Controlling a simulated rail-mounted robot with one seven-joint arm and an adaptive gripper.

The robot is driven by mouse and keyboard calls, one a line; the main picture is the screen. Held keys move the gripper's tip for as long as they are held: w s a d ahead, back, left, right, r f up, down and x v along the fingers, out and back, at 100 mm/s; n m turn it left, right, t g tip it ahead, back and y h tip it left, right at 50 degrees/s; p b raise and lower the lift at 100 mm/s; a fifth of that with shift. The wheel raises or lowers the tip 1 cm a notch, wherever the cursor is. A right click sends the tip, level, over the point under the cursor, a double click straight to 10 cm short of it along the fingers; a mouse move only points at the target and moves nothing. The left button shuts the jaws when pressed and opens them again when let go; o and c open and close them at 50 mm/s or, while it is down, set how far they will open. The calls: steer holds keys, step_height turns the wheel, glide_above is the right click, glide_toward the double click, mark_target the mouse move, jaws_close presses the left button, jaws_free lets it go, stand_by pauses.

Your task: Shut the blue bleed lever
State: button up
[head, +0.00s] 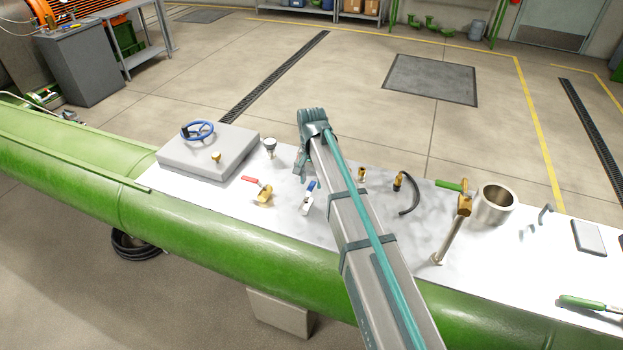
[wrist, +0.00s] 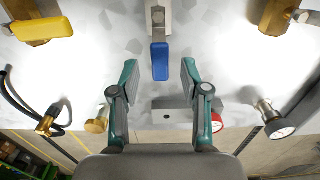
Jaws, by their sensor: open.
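The blue bleed lever (head: 314,185) sits on a small silver valve (head: 306,203) on the white panel. In the wrist view the blue lever (wrist: 160,60) hangs down the picture from its silver valve body (wrist: 158,14), roughly in line with it. My gripper (wrist: 160,75) is open and empty, with one teal finger on each side of the lever's end; neither finger visibly touches it. In the head view my gripper (head: 301,172) is just left of and behind the lever, partly hidden by my arm.
To the right are a brass fitting (head: 362,174), a black hose (head: 409,196), a green-handled valve (head: 463,203) and a metal cup (head: 495,205).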

steer(key=shift+f, duration=0.55)
jaws_close()
